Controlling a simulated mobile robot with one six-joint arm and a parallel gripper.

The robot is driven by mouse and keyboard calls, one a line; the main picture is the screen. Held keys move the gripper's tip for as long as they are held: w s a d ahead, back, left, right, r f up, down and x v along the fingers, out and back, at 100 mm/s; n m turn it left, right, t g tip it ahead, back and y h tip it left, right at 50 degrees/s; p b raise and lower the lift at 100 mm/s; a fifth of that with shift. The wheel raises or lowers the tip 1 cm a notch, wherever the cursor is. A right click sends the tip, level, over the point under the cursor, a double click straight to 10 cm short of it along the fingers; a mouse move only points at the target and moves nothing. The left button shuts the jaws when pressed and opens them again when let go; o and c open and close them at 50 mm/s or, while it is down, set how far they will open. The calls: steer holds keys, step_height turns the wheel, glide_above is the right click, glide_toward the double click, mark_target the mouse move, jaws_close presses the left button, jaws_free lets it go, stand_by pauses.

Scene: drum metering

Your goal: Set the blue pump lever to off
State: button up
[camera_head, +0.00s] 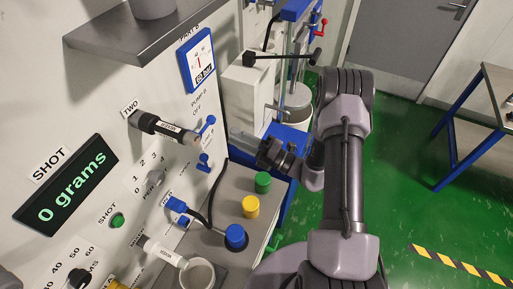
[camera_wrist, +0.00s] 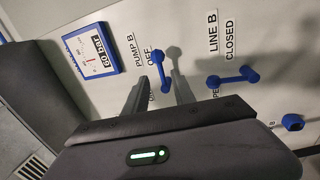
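The blue pump lever (camera_head: 207,124) is on the white panel under the gauge, beside the PUMP B and OFF labels. Its blue knob (camera_wrist: 172,52) shows in the wrist view just right of the OFF label; a lower label is partly hidden by my fingers. The lever's exact setting is hard to tell. My gripper (camera_head: 272,153) is right of the lever in the head view, apart from the panel.
The LINE B lever (camera_wrist: 232,77) sits right of the pump lever, by a CLOSED label. A gauge (camera_head: 197,61), a dark cylinder (camera_head: 165,130) marked TWO and the 0 grams display (camera_head: 66,190) are on the panel. Green (camera_head: 263,182) and yellow (camera_head: 250,206) caps stand below my gripper.

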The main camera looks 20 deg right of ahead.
steer(key=v, duration=0.7)
steer(key=shift+b, duration=0.3)
steer(key=s+a+r+n+g+h+b, duration=0.1)
steer(key=s+a+n+g+b, duration=1.25)
steer(key=n, duration=0.95)
steer(key=s+d+f+n+t+h+b, duration=0.1)
steer(key=s+d+n+t+h+b, duration=0.1)
steer(key=n, duration=0.7)
steer(key=s+d+f+n+t+h+b, duration=0.2)
steer(key=s+d+n+t+h+b, duration=0.1)
steer(key=n+h+b, duration=0.4)
steer(key=shift+s+f+n+h, duration=0.25)
steer(key=shift+s+n+h, duration=0.4)
steer(key=shift+n+h, duration=0.4)
